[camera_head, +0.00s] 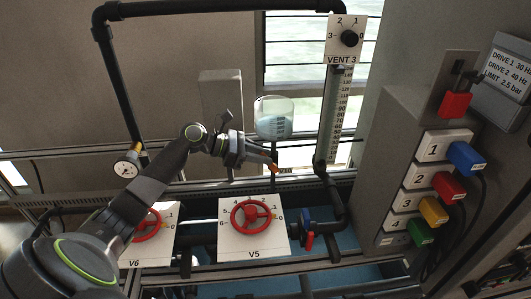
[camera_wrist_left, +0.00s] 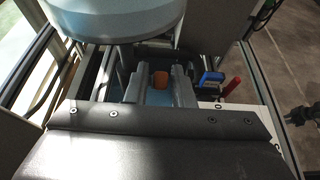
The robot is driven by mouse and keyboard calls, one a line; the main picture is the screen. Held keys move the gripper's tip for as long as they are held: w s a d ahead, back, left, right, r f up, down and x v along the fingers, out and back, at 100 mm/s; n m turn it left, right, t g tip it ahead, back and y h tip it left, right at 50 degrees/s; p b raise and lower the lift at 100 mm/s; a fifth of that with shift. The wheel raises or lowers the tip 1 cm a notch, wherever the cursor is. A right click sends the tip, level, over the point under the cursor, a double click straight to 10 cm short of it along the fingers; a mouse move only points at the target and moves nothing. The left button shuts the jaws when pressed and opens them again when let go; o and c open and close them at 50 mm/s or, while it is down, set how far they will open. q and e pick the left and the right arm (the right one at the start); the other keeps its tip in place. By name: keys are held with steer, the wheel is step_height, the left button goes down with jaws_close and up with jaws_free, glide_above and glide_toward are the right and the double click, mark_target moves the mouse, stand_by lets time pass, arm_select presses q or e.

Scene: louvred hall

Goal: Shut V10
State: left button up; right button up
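No readable V10 label shows. A small label by my left gripper (camera_head: 262,163) is partly hidden and too small to read. An orange handle (camera_head: 274,167) shows at the gripper's fingertips, below a round clear vessel (camera_head: 273,119) holding pale blue liquid. In the left wrist view, the two fingers (camera_wrist_left: 160,88) stand apart, with the orange handle (camera_wrist_left: 160,78) between and beyond them. A gap shows beside it; I cannot tell if either finger touches it. The valve body is hidden.
Red handwheels V5 (camera_head: 251,217) and V6 (camera_head: 147,224) sit below. A red-and-blue-handled valve (camera_head: 308,236) is right of V5. The VENT 3 dial (camera_head: 347,38) tops a scaled tube (camera_head: 334,115). Coloured plugs (camera_head: 448,185) line the right-hand cabinet. A gauge (camera_head: 127,169) stands left.

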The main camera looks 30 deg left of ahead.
arm_select(q)
steer(key=shift+w+d+f, duration=0.2)
steer(key=shift+w+d, duration=0.1)
steer(key=shift+d, duration=0.15)
arm_select(e)
steer(key=shift+s+d+r, duration=0.1)
steer(key=shift+d+r, duration=0.1)
steer(key=shift+d, duration=0.1)
arm_select(q)
steer(key=shift+c, duration=0.3)
jaws_close()
steer(key=shift+f, duration=0.15)
